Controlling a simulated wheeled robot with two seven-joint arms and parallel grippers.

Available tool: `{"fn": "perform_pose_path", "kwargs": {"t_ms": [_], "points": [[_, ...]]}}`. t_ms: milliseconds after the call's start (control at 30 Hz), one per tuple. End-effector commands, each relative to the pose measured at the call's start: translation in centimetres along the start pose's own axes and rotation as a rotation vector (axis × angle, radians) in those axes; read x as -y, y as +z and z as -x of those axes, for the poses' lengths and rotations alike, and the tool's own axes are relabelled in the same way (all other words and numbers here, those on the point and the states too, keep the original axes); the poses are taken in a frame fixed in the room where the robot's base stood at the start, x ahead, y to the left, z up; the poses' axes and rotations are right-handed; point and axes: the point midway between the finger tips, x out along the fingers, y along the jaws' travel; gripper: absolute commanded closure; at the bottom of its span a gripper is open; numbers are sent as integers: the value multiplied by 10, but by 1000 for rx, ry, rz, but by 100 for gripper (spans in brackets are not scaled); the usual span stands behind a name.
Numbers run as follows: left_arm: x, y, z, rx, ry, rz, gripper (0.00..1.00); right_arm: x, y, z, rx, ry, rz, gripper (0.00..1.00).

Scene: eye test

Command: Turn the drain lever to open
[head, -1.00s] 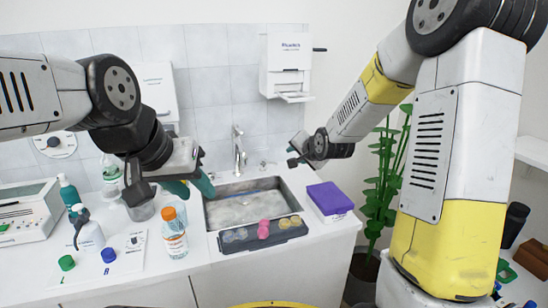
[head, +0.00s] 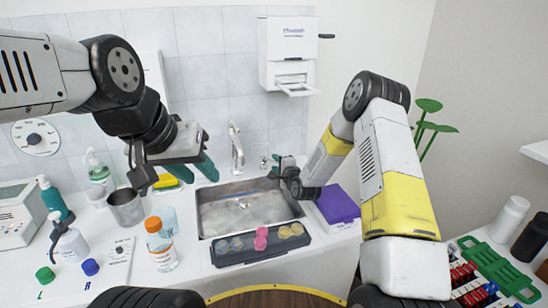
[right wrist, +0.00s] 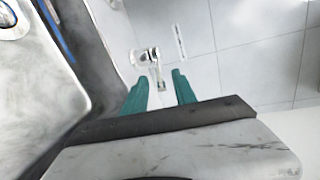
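The chrome drain lever (head: 265,163) is on the tiled wall, right of the faucet and behind the sink (head: 206,228). In the right wrist view the lever (right wrist: 152,58) has a round mount and a short handle pointing toward the gap between my fingers. My right gripper (head: 276,160) is close beside the lever. Its teal fingers (right wrist: 160,90) are apart with nothing clamped between them, and the handle end is near their tips. My left gripper (head: 200,170) hangs over the counter left of the sink, its teal fingers apart and empty.
A dark tray (head: 225,259) with several round pieces lies along the sink's front. A purple box (head: 337,203) stands right of the sink, beneath my right forearm. An orange-capped bottle (head: 161,246) and a metal cup (head: 126,208) stand to the left. The faucet (head: 236,150) rises behind the sink.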

Motion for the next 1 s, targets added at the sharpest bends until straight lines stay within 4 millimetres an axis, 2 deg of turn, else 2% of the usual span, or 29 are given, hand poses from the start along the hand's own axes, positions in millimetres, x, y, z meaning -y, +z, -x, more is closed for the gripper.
{"fn": "perform_pose_path", "kwargs": {"t_ms": [100, 200, 533, 567, 700, 733, 1000], "points": [[0, 0, 0, 0, 0, 0, 64, 0, 0, -18, 0, 0, 1, 67], [0, 0, 0, 0, 0, 0, 64, 0, 0, -27, 0, 0, 2, 67], [0, 0, 0, 0, 0, 0, 64, 0, 0, -32, 0, 1, 1, 67], [0, 0, 0, 0, 0, 0, 64, 0, 0, -32, 0, 1, 1, 69], [0, 0, 0, 0, 0, 0, 64, 0, 0, -32, 0, 1, 1, 96], [0, 0, 0, 0, 0, 0, 64, 0, 0, -32, 0, 1, 1, 100], [0, 0, 0, 0, 0, 0, 64, 0, 0, -32, 0, 1, 1, 100]]}}
